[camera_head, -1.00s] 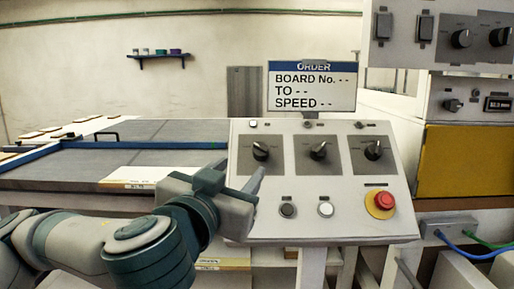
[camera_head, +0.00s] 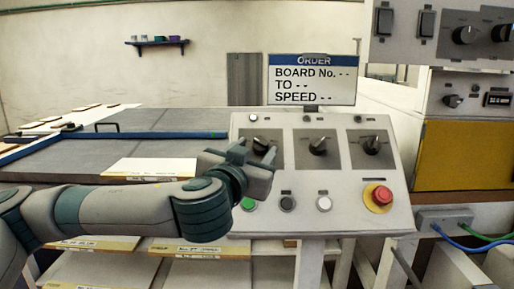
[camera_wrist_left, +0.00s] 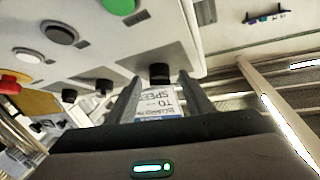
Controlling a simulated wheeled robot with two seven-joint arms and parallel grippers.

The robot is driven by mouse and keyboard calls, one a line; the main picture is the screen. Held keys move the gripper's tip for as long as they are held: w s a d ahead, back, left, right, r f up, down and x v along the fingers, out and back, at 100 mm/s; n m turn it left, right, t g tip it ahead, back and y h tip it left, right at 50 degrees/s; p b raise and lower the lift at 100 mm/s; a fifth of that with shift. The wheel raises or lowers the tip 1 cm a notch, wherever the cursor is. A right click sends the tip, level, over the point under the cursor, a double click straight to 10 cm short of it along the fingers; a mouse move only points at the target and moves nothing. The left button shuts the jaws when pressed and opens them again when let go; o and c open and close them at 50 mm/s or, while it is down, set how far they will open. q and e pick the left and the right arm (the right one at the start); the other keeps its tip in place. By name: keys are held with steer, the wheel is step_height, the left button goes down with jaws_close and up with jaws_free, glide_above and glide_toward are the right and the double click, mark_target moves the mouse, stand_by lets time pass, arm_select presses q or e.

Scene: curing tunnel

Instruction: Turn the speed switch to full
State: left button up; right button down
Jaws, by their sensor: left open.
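The sloped control panel (camera_head: 335,218) carries three dark rotary switches: a left one (camera_head: 261,143), a middle one (camera_head: 319,146) and a right one (camera_head: 372,146). Their small labels cannot be read, so I cannot tell which is the speed switch. My left gripper (camera_head: 257,158) is open in front of the left switch and partly hides it. In the left wrist view, the left switch (camera_wrist_left: 160,73) shows between the tips of the two open fingers (camera_wrist_left: 160,92); contact cannot be told. My right gripper is not in view.
Below the switches are a green button (camera_head: 248,204), a grey button (camera_head: 288,203), a white button (camera_head: 324,203) and a red emergency stop (camera_head: 382,196). An order sign (camera_head: 312,82) stands behind the panel, with blank entries. More knobs (camera_head: 464,35) are at upper right.

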arm_select(q)
steer(key=shift+w+d, duration=0.15)
steer(key=shift+w, duration=0.5)
steer(key=c, duration=1)
